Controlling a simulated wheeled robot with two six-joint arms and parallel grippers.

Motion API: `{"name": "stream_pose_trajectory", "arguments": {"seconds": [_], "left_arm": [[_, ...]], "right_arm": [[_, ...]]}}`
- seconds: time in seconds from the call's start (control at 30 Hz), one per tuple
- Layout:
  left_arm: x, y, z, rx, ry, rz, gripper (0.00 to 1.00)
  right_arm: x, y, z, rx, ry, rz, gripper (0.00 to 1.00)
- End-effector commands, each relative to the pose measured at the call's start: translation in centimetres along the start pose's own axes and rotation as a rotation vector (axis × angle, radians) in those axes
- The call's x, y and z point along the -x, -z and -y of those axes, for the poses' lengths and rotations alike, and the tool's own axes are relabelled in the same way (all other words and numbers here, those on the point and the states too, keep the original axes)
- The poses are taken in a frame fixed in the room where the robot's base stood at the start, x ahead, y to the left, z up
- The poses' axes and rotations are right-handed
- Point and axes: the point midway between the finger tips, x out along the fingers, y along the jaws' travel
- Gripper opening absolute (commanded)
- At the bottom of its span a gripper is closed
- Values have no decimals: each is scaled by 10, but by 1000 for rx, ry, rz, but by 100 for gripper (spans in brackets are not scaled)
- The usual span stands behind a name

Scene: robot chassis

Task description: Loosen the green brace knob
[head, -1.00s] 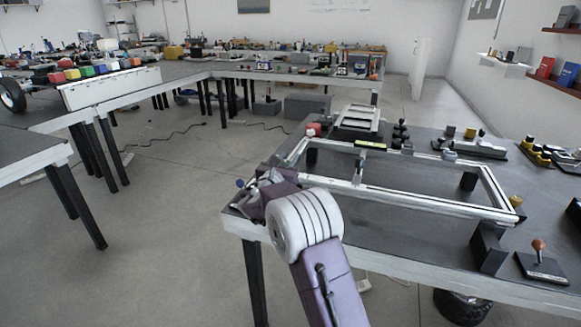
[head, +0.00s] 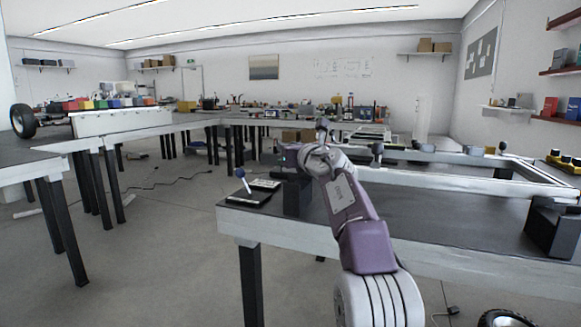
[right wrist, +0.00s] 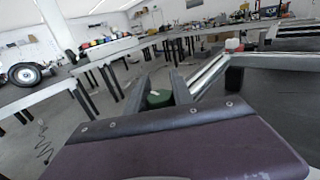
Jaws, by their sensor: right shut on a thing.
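The green brace knob (right wrist: 158,98) shows in the right wrist view, between the two dark fingers of my right gripper (right wrist: 160,82). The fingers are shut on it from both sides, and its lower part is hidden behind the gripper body. In the head view my right gripper (head: 322,132) is at the left end of the pale frame (head: 460,181) on the near table. The knob cannot be made out there behind my wrist. My left gripper is in neither current view.
A blue-tipped lever on a plate (head: 242,180) stands at the table's near left corner, beside a black block (head: 297,196). Another black block (head: 553,228) supports the frame at the right. Open floor lies left of the table.

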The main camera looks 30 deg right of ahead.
Motion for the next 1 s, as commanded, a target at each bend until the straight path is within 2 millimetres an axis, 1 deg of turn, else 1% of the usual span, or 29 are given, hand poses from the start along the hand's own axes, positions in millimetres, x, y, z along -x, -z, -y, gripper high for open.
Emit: {"name": "stream_pose_trajectory", "arguments": {"seconds": [0.03,0.2,0.4,0.9,0.93,1.0], "left_arm": [[-2,0,0,0,0,0,36],[0,0,0,0,0,-1,36],[1,0,0,0,0,0,36],[1,0,0,0,0,0,36],[1,0,0,0,0,0,36],[1,0,0,0,0,0,36]], "right_arm": [[-1,4,2,-2,-25,-7,0],[-1,3,-2,0,-106,-9,0],[0,3,-5,2,-158,-7,0],[0,4,-7,4,-177,-7,0],[0,4,-7,4,-177,-7,34],[0,4,-7,4,-177,-6,50]]}}
